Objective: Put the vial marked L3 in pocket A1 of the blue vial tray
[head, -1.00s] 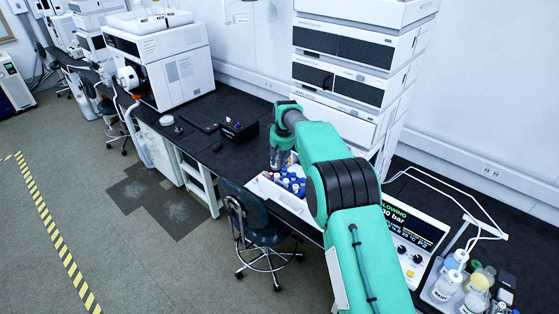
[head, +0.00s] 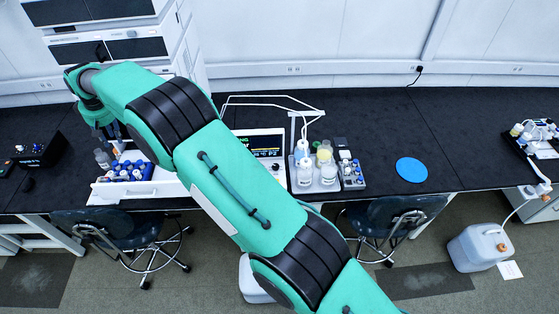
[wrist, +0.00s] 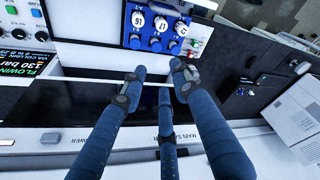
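A blue vial tray (head: 145,178) with several vials sits in a white drawer at the front of the bench, in the head view. In the wrist view the blue tray (wrist: 147,42) shows at the top, with white-topped vials; numbers such as 16 and 17 can be read. I cannot make out a vial marked L3 or the pocket label A1. My gripper (wrist: 157,84) has its dark blue fingers spread apart with no vial between the tips. In the head view my gripper (head: 107,128) hangs above and behind the tray, partly hidden by my arm.
To the right are a pump with a display (head: 262,150), a grey tray of bottles (head: 318,184), a small vial rack (head: 351,174) and a blue disc (head: 411,169). Instrument stack stands behind.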

